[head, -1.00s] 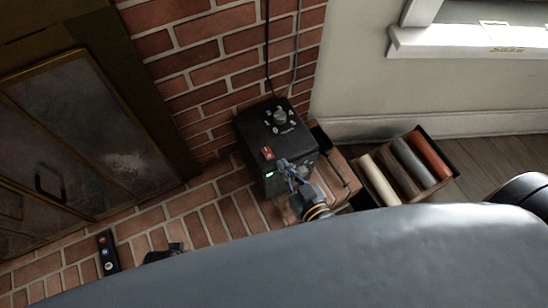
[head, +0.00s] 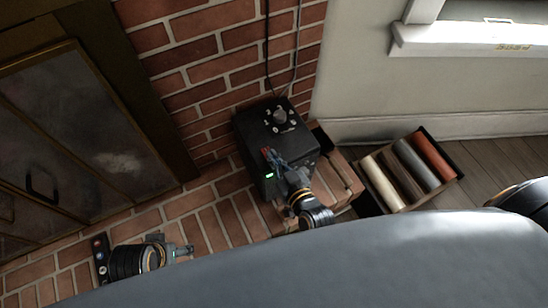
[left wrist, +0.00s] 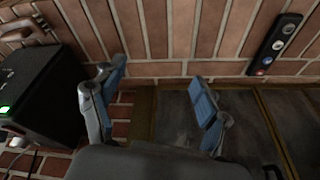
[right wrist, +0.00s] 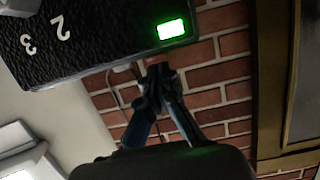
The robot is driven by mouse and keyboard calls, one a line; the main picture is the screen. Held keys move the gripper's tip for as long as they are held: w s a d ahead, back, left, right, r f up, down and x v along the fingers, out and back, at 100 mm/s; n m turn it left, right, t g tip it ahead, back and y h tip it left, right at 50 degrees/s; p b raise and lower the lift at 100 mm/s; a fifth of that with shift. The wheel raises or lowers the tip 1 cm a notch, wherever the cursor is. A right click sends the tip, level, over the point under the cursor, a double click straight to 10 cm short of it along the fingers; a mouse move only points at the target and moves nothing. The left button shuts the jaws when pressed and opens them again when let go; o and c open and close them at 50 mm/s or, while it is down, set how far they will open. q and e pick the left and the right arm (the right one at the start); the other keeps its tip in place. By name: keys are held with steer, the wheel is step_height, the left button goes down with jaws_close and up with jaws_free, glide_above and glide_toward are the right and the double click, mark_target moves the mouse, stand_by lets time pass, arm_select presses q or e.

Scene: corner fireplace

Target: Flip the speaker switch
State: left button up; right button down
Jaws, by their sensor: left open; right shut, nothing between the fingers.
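The black speaker (head: 250,135) stands on the brick ledge in the corner, with a grey knob (head: 280,116) and white marks on top. Its red switch (head: 266,153) is at the front edge of the top, partly hidden by my right gripper (head: 273,160), which is shut and empty at the switch. Whether they touch, and which way the switch is set, I cannot tell. A green light (head: 269,176) glows on the speaker; the right wrist view shows this light (right wrist: 171,30) but not the switch. My left gripper (left wrist: 158,84) is open and empty, away from the speaker.
A black panel with round buttons (head: 99,246) lies beside my left gripper. A box of coloured rolls (head: 452,175) stands right of the speaker. The glass fireplace doors (head: 90,130) are at left. Cables (head: 268,50) run up the brick wall behind the speaker.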

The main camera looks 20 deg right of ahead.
steer(key=shift+f, duration=0.2)
steer(key=shift+f+t+b, duration=0.3)
steer(key=shift+f+b, duration=0.05)
steer(key=shift+b, duration=0.45)
steer(key=shift+r, duration=0.25)
steer(key=r+p, duration=0.2)
steer(key=p, duration=0.1)
steer(key=r+p, duration=0.1)
steer(key=r, duration=0.1)
steer(key=shift+s+d+p, duration=0.1)
steer(key=shift+s+p, duration=0.2)
steer(key=shift+p, duration=0.1)
arm_select(q)
steer(key=s+f+g+p, duration=0.1)
steer(key=s+f, duration=0.4)
steer(key=f, duration=0.9)
steer(key=shift+s+a+f, duration=0.2)
steer(key=shift+a+f, duration=0.05)
steer(key=shift+a, duration=0.15)
arm_select(e)
steer(key=f+v, duration=0.1)
steer(key=v, duration=0.9)
steer(key=shift+s, duration=0.1)
